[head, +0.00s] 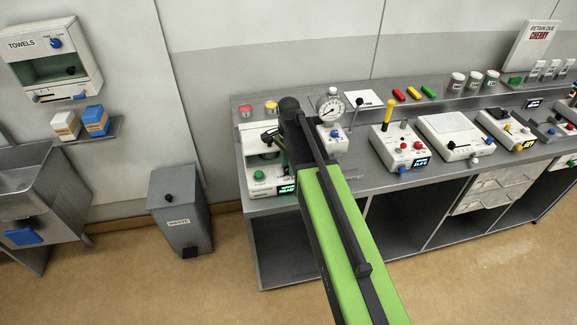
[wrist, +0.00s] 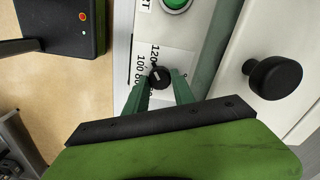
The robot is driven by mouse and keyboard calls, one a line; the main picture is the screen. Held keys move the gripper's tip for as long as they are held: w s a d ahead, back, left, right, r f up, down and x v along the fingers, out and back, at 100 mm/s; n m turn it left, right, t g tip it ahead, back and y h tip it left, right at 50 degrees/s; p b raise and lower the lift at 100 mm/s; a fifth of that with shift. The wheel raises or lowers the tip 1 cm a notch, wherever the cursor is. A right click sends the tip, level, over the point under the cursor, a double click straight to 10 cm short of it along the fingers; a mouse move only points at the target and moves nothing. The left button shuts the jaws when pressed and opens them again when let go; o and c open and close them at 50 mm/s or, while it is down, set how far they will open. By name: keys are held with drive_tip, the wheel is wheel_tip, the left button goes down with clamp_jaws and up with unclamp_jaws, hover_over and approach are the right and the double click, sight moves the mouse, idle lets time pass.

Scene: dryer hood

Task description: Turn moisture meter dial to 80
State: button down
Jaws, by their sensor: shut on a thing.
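A black round dial (wrist: 160,75) with a white mark sits on a pale panel in the wrist view. Numbers printed around it include 120, 100 and 80; the others are partly covered. I cannot read exactly which number the mark points at. My gripper (wrist: 161,84) has its two green fingers shut on the dial, one on each side. In the head view a white device (head: 257,189) with a green button and a lit green display stands at the bench's left end. My arm hides much of it, and the dial is not visible there.
A green button (wrist: 176,3) lies just above the dial, and a large black knob (wrist: 272,78) is to its right. A round gauge (head: 331,107) stands right of my arm, with more instruments (head: 400,147) along the bench. A grey waste bin (head: 180,215) stands left.

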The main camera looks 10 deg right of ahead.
drive_tip(key=n, duration=1.1)
drive_tip(key=shift+a+n, duration=0.1)
drive_tip(key=shift+n, duration=2)
drive_tip(key=c, duration=1.1)
unclamp_jaws()
drive_tip(key=shift+o, duration=0.2)
